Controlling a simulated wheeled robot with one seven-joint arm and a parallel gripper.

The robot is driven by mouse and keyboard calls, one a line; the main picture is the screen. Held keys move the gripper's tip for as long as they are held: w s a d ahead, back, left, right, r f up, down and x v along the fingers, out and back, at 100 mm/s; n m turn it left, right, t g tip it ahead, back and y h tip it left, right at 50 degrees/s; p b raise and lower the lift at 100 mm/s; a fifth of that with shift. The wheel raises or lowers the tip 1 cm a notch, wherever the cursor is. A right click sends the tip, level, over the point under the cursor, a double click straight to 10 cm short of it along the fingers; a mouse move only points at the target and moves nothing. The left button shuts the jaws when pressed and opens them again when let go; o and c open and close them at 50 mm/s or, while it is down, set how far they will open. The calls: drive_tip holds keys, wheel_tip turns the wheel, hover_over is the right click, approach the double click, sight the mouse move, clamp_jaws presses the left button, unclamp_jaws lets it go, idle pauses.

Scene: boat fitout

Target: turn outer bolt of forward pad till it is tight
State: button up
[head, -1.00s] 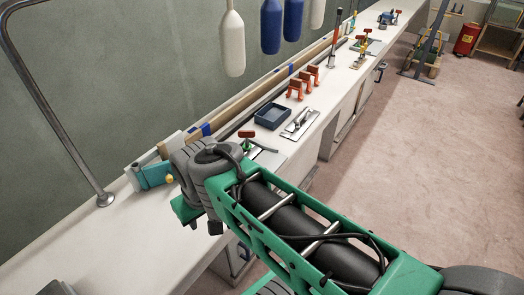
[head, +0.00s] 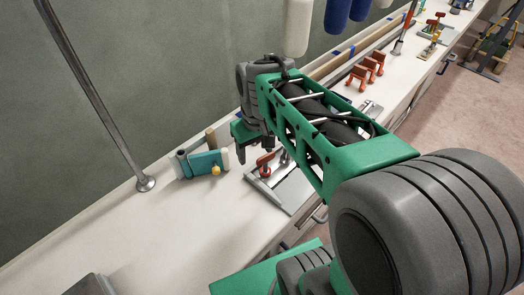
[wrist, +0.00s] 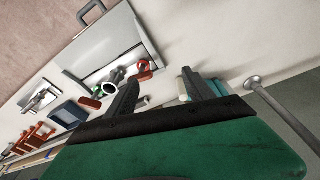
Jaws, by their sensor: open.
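My gripper (head: 254,150) hangs over the bench, open, to the right of a teal tool and left of a red-handled fitting. Its two dark fingers stand apart with nothing between them in the wrist view (wrist: 160,82). A grey metal plate (head: 288,193) lies at the bench's front edge, below and right of the gripper. The red-handled fitting (head: 265,164) stands at this plate; its red part also shows in the wrist view (wrist: 145,69), beyond the left finger. I cannot make out which part is the forward pad or its outer bolt.
The teal tool (head: 205,163) with a yellow knob lies near a metal pole (head: 146,184). Orange clamps (head: 366,70) stand farther along the bench. A blue tray (wrist: 70,113) shows in the wrist view. Bare bench (head: 175,225) lies front left.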

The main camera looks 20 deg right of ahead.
sight(266, 155)
drive_tip(key=o, duration=0.5)
drive_tip(key=shift+n+g, duration=0.5)
drive_tip(key=shift+g, duration=0.4)
drive_tip(key=w+d+f, duration=0.1)
drive_tip(key=w+d, duration=0.1)
drive_tip(key=w+d+f, duration=0.2)
drive_tip(key=w+d+f+b, duration=0.1)
drive_tip(key=w+d, duration=0.1)
drive_tip(key=shift+w+f, duration=0.15)
drive_tip(key=shift+f, duration=0.25)
drive_tip(key=shift+w+d+f, duration=0.1)
drive_tip(key=shift+w+f, duration=0.05)
drive_tip(key=shift+f, duration=0.15)
wheel_tip(266, 155, down, 7)
drive_tip(key=shift+f, duration=0.1)
drive_tip(key=c, duration=1.3)
